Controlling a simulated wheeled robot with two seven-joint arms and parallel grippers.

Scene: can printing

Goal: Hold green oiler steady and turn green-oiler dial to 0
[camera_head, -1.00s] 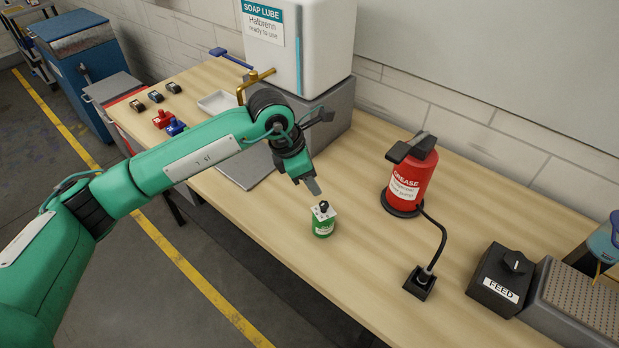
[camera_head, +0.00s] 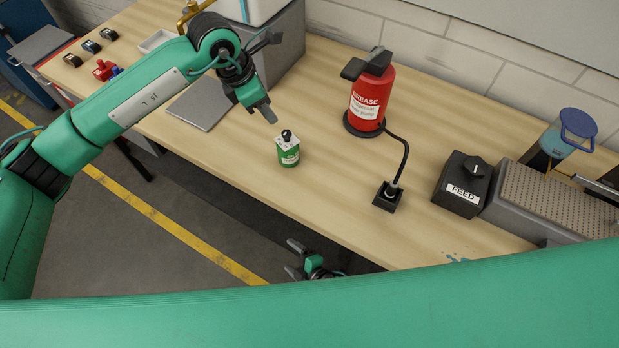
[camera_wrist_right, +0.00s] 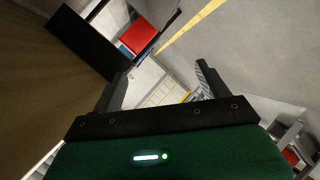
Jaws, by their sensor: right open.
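The green oiler (camera_head: 288,155) stands upright on the wooden bench, with a pale top plate and a black dial (camera_head: 287,136) on it. My left gripper (camera_head: 269,116) hangs just up and left of the oiler, apart from it in the picture; its jaw opening is not clear from this angle. My right gripper (camera_head: 295,258) is low in the head view, beyond the bench's front edge, open and empty. Its two fingers also show apart in the right wrist view (camera_wrist_right: 162,85), with nothing between them.
A red grease pump (camera_head: 372,98) stands behind and right of the oiler, its hose running to a black socket (camera_head: 387,197). A FEED box (camera_head: 462,184) is farther right. A grey plate (camera_head: 205,104) lies left. The bench around the oiler is clear.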

